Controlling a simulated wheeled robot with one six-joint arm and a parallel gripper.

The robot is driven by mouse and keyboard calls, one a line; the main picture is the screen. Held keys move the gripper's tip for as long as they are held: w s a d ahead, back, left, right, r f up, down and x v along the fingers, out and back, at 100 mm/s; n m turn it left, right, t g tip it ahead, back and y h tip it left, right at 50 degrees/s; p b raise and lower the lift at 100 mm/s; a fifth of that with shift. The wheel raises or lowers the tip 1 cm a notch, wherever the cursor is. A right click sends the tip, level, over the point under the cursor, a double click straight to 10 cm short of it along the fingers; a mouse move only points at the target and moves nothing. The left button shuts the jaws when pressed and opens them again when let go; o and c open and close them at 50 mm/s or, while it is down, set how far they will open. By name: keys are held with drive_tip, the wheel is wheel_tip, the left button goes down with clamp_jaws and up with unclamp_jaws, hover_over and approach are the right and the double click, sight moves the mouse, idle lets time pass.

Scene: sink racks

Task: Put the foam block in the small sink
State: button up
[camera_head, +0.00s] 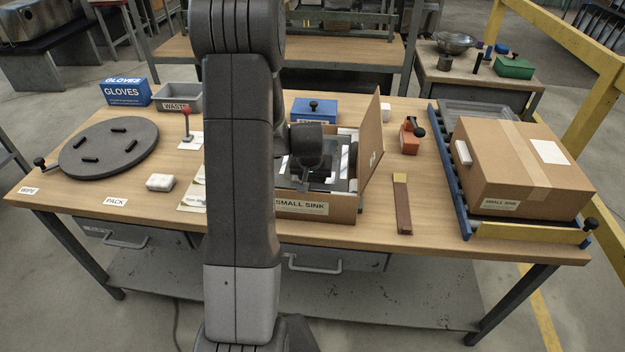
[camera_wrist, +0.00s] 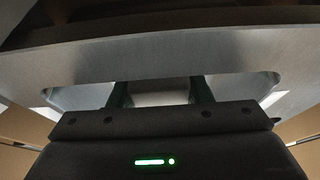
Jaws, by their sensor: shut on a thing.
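The open cardboard box (camera_head: 335,213) labelled SMALL SINK stands mid-table, its right flap raised. The small sink (camera_head: 345,162) lies inside it; its grey metal fills the upper wrist view (camera_wrist: 160,55). My gripper (camera_head: 318,176) reaches down into the box over the sink. In the wrist view its two dark fingers are shut on a pale block (camera_wrist: 160,92), which looks like the foam block. The block's underside is hidden, so I cannot tell whether it touches the sink. Another white block (camera_head: 160,182) lies on the table at left.
A dark round turntable (camera_head: 108,148), a blue gloves box (camera_head: 126,92) and a grey waste bin (camera_head: 178,97) are at left. A closed carton (camera_head: 520,165) sits on a blue roller track at right. A red-brown bar (camera_head: 402,208) lies right of the open box.

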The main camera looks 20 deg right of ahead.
drive_tip(key=shift+f, duration=0.55)
drive_tip(key=shift+f, duration=0.25)
drive_tip(key=o, duration=0.9)
drive_tip(key=shift+r, duration=0.1)
drive_tip(key=shift+o, duration=0.2)
drive_tip(key=shift+r, duration=0.45)
drive_tip(key=v, duration=1.1)
drive_tip(key=shift+s+r, duration=0.15)
drive_tip(key=shift+a, duration=0.1)
